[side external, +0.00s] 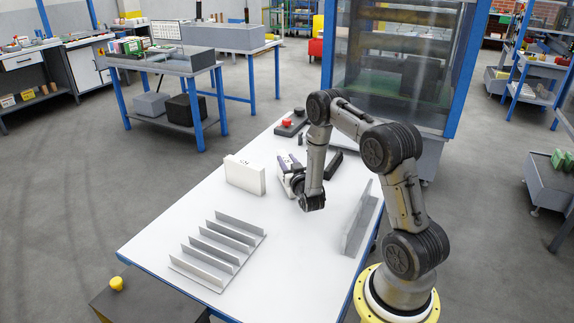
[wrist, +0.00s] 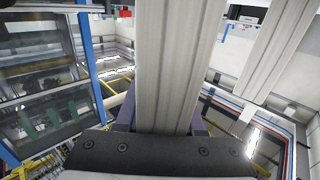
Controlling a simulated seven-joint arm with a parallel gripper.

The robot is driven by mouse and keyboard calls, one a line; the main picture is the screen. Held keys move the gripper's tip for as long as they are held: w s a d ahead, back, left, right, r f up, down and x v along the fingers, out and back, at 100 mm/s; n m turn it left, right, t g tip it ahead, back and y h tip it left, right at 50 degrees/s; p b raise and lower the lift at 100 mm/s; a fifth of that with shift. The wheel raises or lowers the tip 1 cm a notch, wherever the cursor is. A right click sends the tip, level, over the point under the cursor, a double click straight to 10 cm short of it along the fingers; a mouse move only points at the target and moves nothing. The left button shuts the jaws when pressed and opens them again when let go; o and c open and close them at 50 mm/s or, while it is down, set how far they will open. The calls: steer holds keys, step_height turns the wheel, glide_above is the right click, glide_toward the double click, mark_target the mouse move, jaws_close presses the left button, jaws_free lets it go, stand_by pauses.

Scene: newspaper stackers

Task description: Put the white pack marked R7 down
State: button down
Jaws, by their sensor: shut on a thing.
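My gripper (side external: 290,178) is over the far middle of the white table, with its purple fingers shut on a pale, ridged pack (wrist: 168,65). In the wrist view the held pack runs upright between the fingers. In the side view it is mostly hidden by the gripper, and I cannot tell whether it touches the table. A white pack (side external: 243,176) stands upright on the table, left of my gripper and apart from it. It has a small dark mark that I cannot read. A second pale pack (wrist: 283,45) shows at the right of the wrist view.
A grey rack (side external: 232,243) with several upright dividers lies at the table's near left. A grey upright plate (side external: 356,222) stands at the right. A red button (side external: 287,122) on a dark box and a dark bar (side external: 333,165) are farther back. The table's middle (side external: 290,235) is clear.

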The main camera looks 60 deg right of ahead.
steer(key=shift+r, duration=0.6)
steer(key=s+a+r, duration=0.1)
steer(key=r, duration=0.1)
steer(key=s+a+r, duration=0.1)
steer(key=r, duration=0.2)
steer(key=s+a+r, duration=0.1)
steer(key=r, duration=0.1)
steer(key=shift+s+r, duration=0.2)
steer(key=shift+s, duration=0.15)
steer(key=s+a+r, duration=0.4)
steer(key=s+a, duration=0.2)
steer(key=s, duration=0.1)
steer(key=a+n+t+y, duration=0.5)
steer(key=a+n+y, duration=0.6)
steer(key=a, duration=0.9)
steer(key=w+d+f+m+y, duration=0.1)
steer(key=w+d+f+m, duration=0.1)
steer(key=w+f, duration=1)
steer(key=shift+w+y, duration=0.4)
steer(key=shift+w, duration=0.65)
steer(key=shift+f, duration=0.15)
